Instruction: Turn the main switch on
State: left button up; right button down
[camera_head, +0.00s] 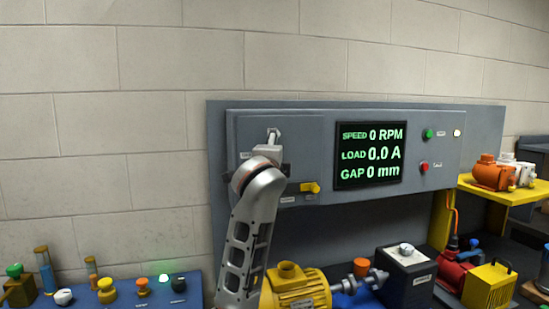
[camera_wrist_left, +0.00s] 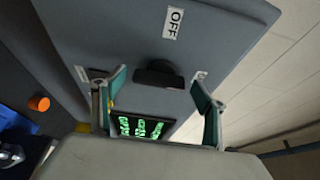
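The main switch shows in the left wrist view as a black knob (camera_wrist_left: 158,77) on the grey cabinet, with an OFF label (camera_wrist_left: 173,23) beside it. In the head view my left gripper (camera_head: 272,140) is at the left part of the grey panel, and my wrist hides most of the switch. In the left wrist view the gripper (camera_wrist_left: 158,100) is open, its teal-padded fingers on either side of the knob with gaps between. I cannot tell how deep the fingertips reach around it. My right gripper is not in view.
The display (camera_head: 369,156) reads 0 RPM, 0.0 A and 0 mm. A yellow lever (camera_head: 311,187) is just right of my wrist. Green (camera_head: 427,133) and red (camera_head: 423,167) buttons are farther right. A yellow motor (camera_head: 298,287) and a dark box (camera_head: 405,277) stand below the panel.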

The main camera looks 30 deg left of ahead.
pick_arm(q)
jog(key=v, duration=1.2)
dwell(0.4)
